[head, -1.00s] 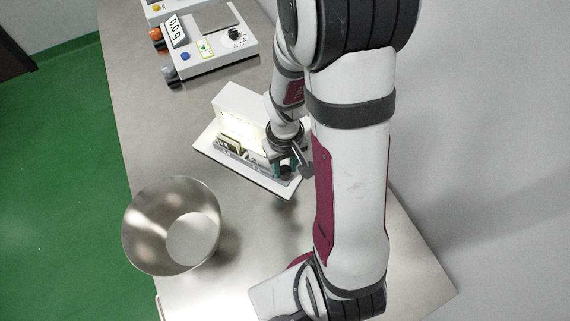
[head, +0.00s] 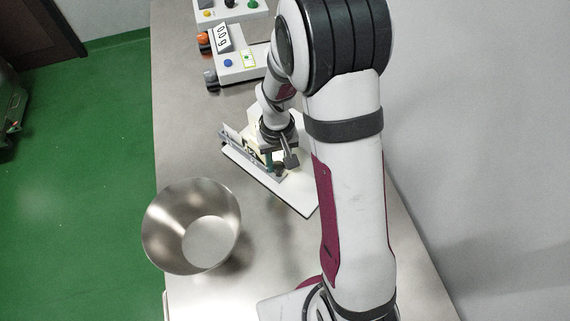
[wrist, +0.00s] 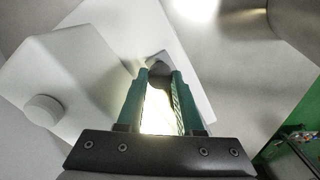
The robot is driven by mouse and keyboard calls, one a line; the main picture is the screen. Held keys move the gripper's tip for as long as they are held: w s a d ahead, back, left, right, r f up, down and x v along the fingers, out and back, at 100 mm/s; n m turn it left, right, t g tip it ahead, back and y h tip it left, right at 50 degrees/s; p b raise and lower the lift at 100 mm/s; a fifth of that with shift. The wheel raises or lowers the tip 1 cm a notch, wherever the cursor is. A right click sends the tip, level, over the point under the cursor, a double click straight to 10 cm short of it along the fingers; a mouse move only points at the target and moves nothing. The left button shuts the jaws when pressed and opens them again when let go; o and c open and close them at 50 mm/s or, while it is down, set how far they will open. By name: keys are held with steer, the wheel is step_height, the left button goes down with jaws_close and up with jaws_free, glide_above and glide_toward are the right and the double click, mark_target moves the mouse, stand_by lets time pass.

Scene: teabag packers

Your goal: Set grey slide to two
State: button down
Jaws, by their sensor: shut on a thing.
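The white device with a flat base plate (head: 300,200) stands on the steel table, mostly behind my arm in the head view. Its front strip (head: 238,142) runs along the near left edge. My gripper (head: 277,168) is down at this strip. In the wrist view the green fingers of my gripper (wrist: 160,73) are shut on a small dark grey piece, which looks like the grey slide (wrist: 159,60). Its lower part and its scale mark are hidden, so I cannot read its setting. The white housing with a round knob (wrist: 42,110) is at the left.
A steel bowl (head: 165,245) stands on the table in front of the device. A white control box (head: 238,65) with a display is behind it, with another box (head: 232,10) further back. Bare table lies left of the device.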

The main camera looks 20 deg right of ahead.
steer(key=shift+w, duration=0.15)
steer(key=c, duration=0.5)
jaws_free()
steer(key=shift+c, duration=0.2)
steer(key=shift+r, duration=0.1)
step_height(320, 180, up, 16)
steer(key=s+a+m+y, duration=0.1)
steer(key=s+a+m, duration=0.2)
steer(key=s, duration=1.9)
steer(key=shift+r+m+y, duration=0.35)
steer(key=shift+m+y, duration=0.05)
steer(key=shift+m, duration=0.7)
